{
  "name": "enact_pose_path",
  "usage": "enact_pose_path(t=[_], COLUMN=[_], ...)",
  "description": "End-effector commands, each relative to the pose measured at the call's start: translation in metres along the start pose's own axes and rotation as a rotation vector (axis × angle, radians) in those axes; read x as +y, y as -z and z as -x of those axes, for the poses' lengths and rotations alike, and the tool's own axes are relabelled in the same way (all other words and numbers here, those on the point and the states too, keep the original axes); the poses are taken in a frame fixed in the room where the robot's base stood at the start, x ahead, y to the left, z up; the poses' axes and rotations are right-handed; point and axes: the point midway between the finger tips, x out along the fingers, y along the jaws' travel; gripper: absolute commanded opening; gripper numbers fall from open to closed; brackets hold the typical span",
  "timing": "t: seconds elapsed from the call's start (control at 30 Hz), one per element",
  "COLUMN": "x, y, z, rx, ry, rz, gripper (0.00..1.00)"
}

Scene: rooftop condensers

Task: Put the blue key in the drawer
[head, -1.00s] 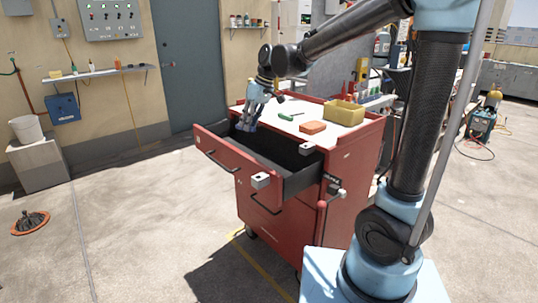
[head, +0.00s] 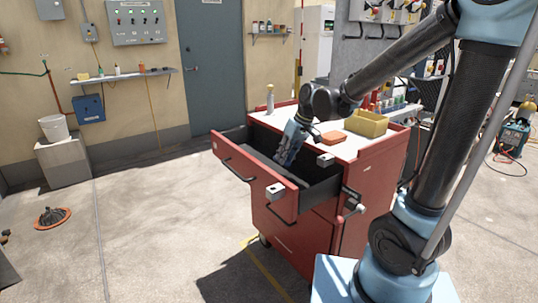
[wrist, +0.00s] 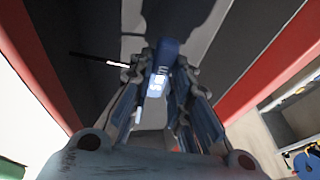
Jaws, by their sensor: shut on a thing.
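The blue key (wrist: 167,52) is between my fingertips in the wrist view, with a pale patch below its blue part. In the head view my gripper (head: 285,160) points down into the open top drawer (head: 240,171) of the red tool cart, and the fingers hide the key there. The wrist view also shows my gripper (wrist: 158,80) shut on the key over the drawer's grey floor (wrist: 205,20), between its dark side walls. I cannot tell whether the key touches the floor.
On the white cart top stand a spray bottle (head: 270,100), an orange block (head: 331,138) and a yellow bin (head: 367,123). Pale metal blocks sit on the drawer's front corner (head: 275,190) and inner end (head: 325,159). A thin dark rod (wrist: 95,58) lies left of the key.

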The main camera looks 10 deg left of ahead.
Motion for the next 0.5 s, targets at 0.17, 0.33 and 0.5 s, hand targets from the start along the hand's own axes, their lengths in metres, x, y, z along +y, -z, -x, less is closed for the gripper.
enact_pose_path(t=[0.17,0.33,0.5], x=[-0.002,-0.003,-0.003], y=[0.030,0.059,0.088], z=[-0.010,-0.020,-0.030], rx=[-0.001,-0.001,-0.001], ry=[0.000,0.001,0.001], rz=[0.003,0.003,0.003], gripper=[0.00,0.00,0.00])
